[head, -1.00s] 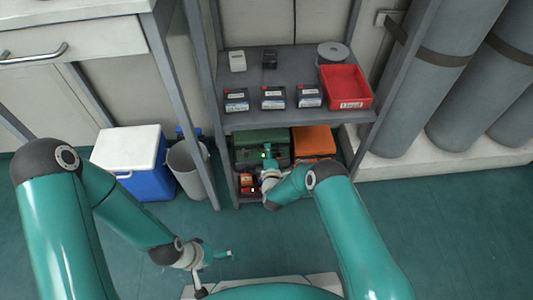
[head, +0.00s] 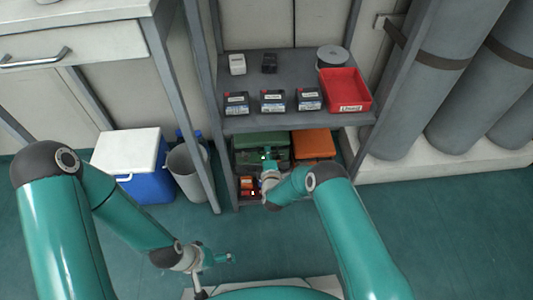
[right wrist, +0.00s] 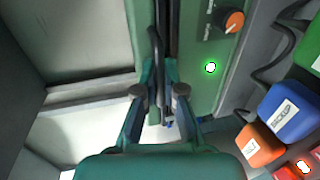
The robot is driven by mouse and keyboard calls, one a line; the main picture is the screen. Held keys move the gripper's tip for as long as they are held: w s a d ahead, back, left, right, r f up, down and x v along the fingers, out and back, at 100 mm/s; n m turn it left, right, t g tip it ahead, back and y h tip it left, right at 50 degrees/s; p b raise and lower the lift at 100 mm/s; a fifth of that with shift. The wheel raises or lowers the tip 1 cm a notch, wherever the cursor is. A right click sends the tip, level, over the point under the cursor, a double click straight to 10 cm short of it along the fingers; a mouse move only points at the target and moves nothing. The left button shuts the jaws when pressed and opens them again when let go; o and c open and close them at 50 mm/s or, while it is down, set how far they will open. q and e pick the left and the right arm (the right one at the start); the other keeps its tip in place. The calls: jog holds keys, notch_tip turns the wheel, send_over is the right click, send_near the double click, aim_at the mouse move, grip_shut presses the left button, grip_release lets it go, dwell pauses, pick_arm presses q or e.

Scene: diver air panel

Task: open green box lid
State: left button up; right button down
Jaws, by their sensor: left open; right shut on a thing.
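The green box (head: 250,141) stands on the lower shelf under the dark shelf board, left of an orange box. My right gripper (head: 266,158) is at the front of the green box. In the right wrist view, its fingers (right wrist: 157,78) are shut on a dark handle (right wrist: 155,45) beside the green face; the grip is partly hidden. I cannot tell whether the lid is raised. My left gripper (head: 222,259) is open and empty, low over the floor.
Above, the shelf board (head: 250,65) holds several batteries and a red bin (head: 343,88). An orange box (head: 313,143) stands right of the green one. A cooler (head: 130,152) and bin (head: 187,170) stand left.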

jog(key=shift+r+p, duration=0.35)
jog(key=shift+r, duration=0.15)
jog(key=r+g+p, duration=0.1)
jog(key=r, duration=0.1)
jog(key=w+r+g+p, duration=0.1)
jog(key=r+p, duration=0.1)
jog(key=shift+r+g, duration=0.25)
jog(key=shift+g, duration=0.05)
jog(key=w+r, duration=0.1)
jog(key=r+p, duration=0.1)
jog(key=r, duration=0.1)
jog(key=w+r, duration=0.1)
jog(key=shift+w+r, duration=0.85)
jog(key=shift+r, duration=0.15)
jog(key=c, duration=1.5)
grip_release()
jog(key=shift+c, duration=0.2)
jog(key=shift+s, duration=0.15)
